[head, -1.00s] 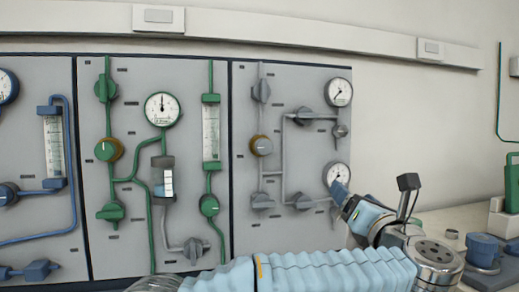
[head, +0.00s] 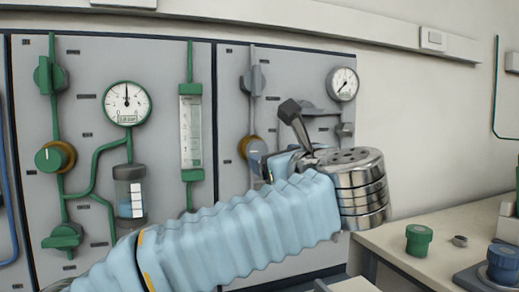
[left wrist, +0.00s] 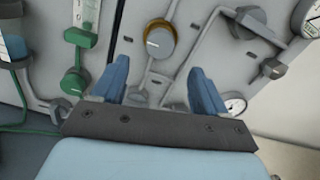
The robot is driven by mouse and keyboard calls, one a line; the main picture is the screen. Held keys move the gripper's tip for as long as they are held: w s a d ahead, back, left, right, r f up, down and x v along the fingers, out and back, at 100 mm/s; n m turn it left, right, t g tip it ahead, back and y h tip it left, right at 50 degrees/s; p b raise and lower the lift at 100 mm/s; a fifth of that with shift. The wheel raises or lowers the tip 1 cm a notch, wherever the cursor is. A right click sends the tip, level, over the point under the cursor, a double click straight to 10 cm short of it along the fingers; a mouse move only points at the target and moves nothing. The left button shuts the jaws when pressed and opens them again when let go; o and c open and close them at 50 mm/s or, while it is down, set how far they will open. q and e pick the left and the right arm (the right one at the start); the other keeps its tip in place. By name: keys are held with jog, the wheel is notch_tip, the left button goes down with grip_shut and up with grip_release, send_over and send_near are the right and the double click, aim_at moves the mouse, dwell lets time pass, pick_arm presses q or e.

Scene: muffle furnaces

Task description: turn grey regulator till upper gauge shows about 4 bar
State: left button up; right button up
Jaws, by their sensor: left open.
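The grey regulator (head: 249,147) is a knob with a brass-coloured ring on the right grey panel. In the head view my left gripper partly covers it. In the left wrist view the grey regulator (left wrist: 160,40) faces the gap between my fingers, just beyond the tips. My left gripper (left wrist: 158,68) is open and empty, with blue fingers apart; it also shows in the head view (head: 268,164), mostly behind my sleeve. The upper gauge (head: 342,84) is at the panel's top right, its needle towards the lower left; the figures are too small to read.
A lower gauge (left wrist: 235,103) and grey valve knobs (left wrist: 274,68) sit near my right-hand finger in the wrist view. A green-piped panel with its own gauge (head: 127,103) is to the left. A bench (head: 395,255) with green and blue fittings is at the right.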

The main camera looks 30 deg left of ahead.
aim_at(259, 152)
pick_arm(q)
jog(key=p+x, duration=0.1)
jog(key=x, duration=0.7)
jog(key=shift+w+a, duration=0.25)
jog(key=shift+w, duration=0.05)
jog(key=shift+c, duration=0.5)
jog(key=c, duration=1)
